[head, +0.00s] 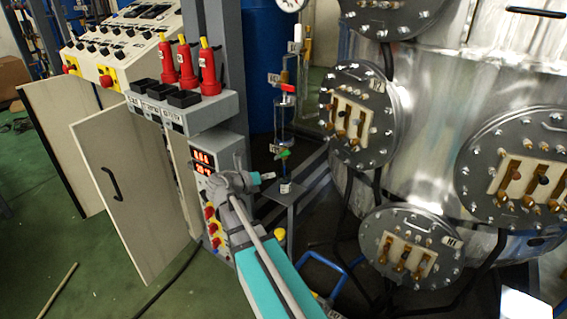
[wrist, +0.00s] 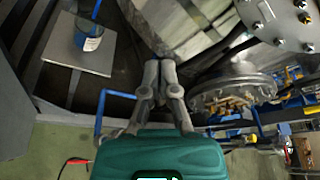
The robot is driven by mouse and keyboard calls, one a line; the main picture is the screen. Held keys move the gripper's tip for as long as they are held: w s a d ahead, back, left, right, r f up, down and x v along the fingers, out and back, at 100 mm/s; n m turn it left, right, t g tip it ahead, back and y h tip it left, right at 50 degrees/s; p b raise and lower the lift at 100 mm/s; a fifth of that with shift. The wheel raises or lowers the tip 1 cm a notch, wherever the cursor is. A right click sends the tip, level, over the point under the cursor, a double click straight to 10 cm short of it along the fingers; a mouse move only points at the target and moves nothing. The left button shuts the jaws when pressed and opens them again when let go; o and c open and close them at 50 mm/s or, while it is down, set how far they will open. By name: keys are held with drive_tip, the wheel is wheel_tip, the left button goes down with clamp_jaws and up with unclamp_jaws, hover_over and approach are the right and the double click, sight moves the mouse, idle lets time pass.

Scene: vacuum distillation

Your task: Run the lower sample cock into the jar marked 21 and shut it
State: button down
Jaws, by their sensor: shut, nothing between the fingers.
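The lower sample cock (head: 282,153) has a green handle, which looks slanted. It hangs below a clear glass cylinder (head: 284,118); a red-handled cock (head: 288,88) is above it. A small jar (head: 285,187) stands upright under the lower cock on a plate. The jar also shows in the wrist view (wrist: 89,38), with a label too small to read. A thin blue line runs down to the jar; I cannot tell whether it is a tube or liquid. My gripper (head: 268,177) is shut and empty, left of the jar and below the green handle. Its fingertips (wrist: 160,64) meet in the wrist view.
The jar's square stand (head: 291,193) is narrow. A grey control box (head: 212,170) with red displays and red knobs stands close left of my gripper. A large metal vessel (head: 440,90) with bolted flanges fills the right. A blue tube frame (head: 330,268) is low in front.

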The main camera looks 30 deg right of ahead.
sight(282, 155)
drive_tip(key=w+d, duration=0.4)
drive_tip(key=d, duration=0.4)
drive_tip(key=shift+d+r+p, duration=0.3)
idle(0.6)
idle(0.4)
